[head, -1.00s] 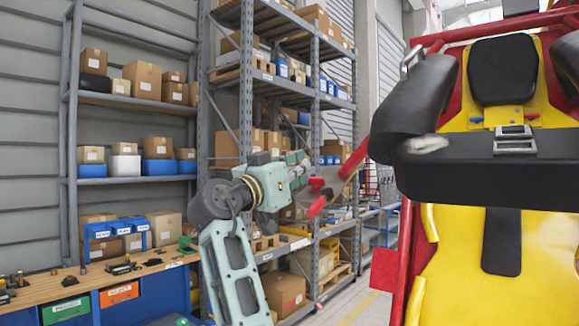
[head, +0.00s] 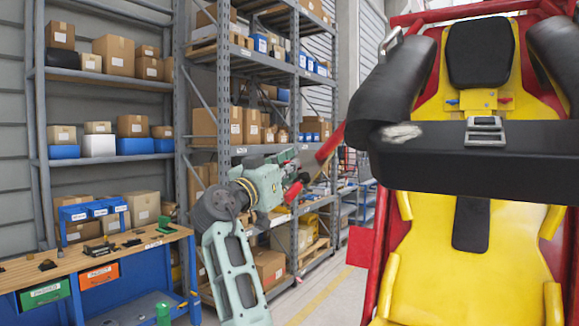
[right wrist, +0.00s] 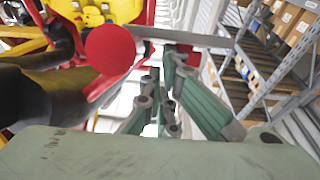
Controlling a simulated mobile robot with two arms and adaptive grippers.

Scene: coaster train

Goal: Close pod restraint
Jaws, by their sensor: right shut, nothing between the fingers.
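The pod restraint (head: 480,165) is a black padded harness with a thick shoulder pad on each side and a wide bar across the front, with a grey buckle. It stands out in front of the yellow seat (head: 430,262), with a gap to the lower seat. My right gripper (head: 289,160) is left of the restraint, shut and empty, beside a red bar (head: 331,144) in the picture. I cannot tell whether they touch. In the right wrist view its green fingers (right wrist: 178,60) are close together, beside a red disc (right wrist: 110,48) and black padding (right wrist: 22,95). My left gripper is not in view.
A workbench (head: 125,252) with bins stands at the left. Metal shelves (head: 225,100) with cardboard boxes stand behind my arm. A red frame (head: 375,235) edges the pod's left side. Open floor (head: 325,300) with a yellow line lies between shelves and pod.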

